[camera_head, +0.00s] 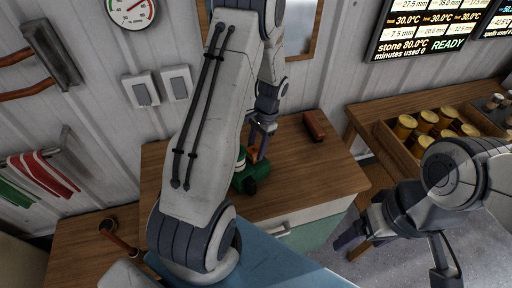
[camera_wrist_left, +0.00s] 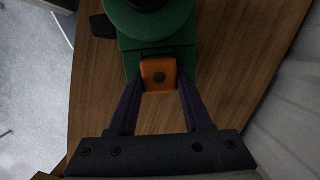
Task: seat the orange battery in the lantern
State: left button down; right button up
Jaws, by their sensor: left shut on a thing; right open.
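The green lantern (camera_head: 250,179) stands on the wooden cabinet top, partly hidden behind my left arm in the head view. In the left wrist view the lantern (camera_wrist_left: 150,25) is at the top, its body reaching down to the orange battery (camera_wrist_left: 159,75). My left gripper (camera_wrist_left: 159,88) is shut on the battery, one finger on each side. The battery is right at the lantern's body; how far it sits inside cannot be told. In the head view the battery (camera_head: 252,153) shows small beside my left gripper (camera_head: 260,148). My right gripper (camera_head: 398,254) is open and empty at lower right.
A dark red block (camera_head: 314,125) lies at the back right of the cabinet top (camera_head: 325,175). A wooden crate (camera_head: 400,150) of yellow-topped cylinders stands on the shelf at right. A wooden-handled tool (camera_head: 118,238) lies at lower left. The cabinet top's right part is clear.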

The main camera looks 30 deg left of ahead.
pick_arm(q)
jog(key=shift+c, duration=1.3)
grip_release()
jog(key=shift+f, duration=0.1)
jog(key=a+b+v, duration=0.1)
jog(key=b+v, duration=0.1)
jog(key=v, duration=0.8)
jog(key=shift+d+r, duration=0.25)
jog(key=shift+d, duration=0.25)
